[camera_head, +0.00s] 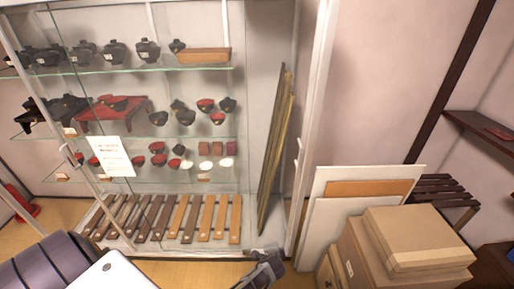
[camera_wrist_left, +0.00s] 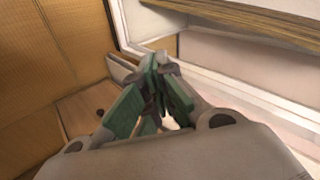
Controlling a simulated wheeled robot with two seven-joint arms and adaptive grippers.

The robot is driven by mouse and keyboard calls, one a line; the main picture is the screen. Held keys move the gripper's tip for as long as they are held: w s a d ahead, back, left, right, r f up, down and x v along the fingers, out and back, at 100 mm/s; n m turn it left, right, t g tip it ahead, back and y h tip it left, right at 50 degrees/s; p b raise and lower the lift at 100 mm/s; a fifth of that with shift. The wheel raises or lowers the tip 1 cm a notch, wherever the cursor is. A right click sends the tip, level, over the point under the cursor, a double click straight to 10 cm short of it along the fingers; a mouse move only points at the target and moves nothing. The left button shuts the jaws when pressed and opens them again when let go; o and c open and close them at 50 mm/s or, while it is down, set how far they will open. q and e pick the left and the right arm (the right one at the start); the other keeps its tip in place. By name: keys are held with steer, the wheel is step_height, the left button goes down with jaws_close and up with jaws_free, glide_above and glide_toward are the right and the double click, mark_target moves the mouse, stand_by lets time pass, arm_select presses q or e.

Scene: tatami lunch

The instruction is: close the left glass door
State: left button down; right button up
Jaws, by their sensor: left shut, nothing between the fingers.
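The display cabinet has a glass pane with a white notice (camera_head: 110,157) at left, beside a slanting pale door frame with a long handle (camera_head: 75,160). A white upright (camera_head: 313,130) stands at the cabinet's right side, with a slim handle-like bar on it. I cannot tell exactly how far the left door stands open. My left gripper (camera_head: 270,266) is low in front of the cabinet base, left of the foot of the white upright. In the left wrist view its green-padded fingers (camera_wrist_left: 155,72) meet at the tips, empty, near a white frame edge (camera_wrist_left: 130,30). My right gripper is out of view.
Cardboard boxes (camera_head: 415,238) and leaning boards (camera_head: 345,208) crowd the floor right of the upright. Glass shelves (camera_head: 140,138) hold several bowls and trays. Wooden slats (camera_head: 170,218) lie on the cabinet floor. Tall thin panels (camera_head: 275,150) lean inside at right.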

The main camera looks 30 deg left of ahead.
arm_select(q)
steer(key=w+a+r+t+y+b, duration=0.15)
steer(key=w+r, duration=0.25)
steer(key=r, duration=0.5)
steer(key=w+a+r+t+y+b, duration=0.15)
steer(key=w+r, duration=0.25)
steer(key=r, duration=0.5)
steer(key=t+y, duration=0.2)
steer(key=y, duration=0.4)
glide_toward(255, 138)
steer(key=d, duration=0.6)
steer(key=shift+s+n+b, duration=0.3)
steer(key=shift+n+b, duration=0.05)
steer(key=shift+n, duration=0.05)
steer(key=shift+w, duration=0.1)
steer(key=p+x, duration=0.2)
steer(key=x, duration=0.7)
steer(key=shift+w+a, duration=0.1)
steer(key=shift+a, duration=0.15)
steer(key=shift+a+f, duration=0.1)
steer(key=shift+a, duration=0.2)
steer(key=shift+s+a+p, duration=0.45)
steer(key=shift+a, duration=0.25)
steer(key=shift+s+a+p, duration=0.4)
steer(key=shift+s+a, duration=0.05)
steer(key=shift+a, duration=0.35)
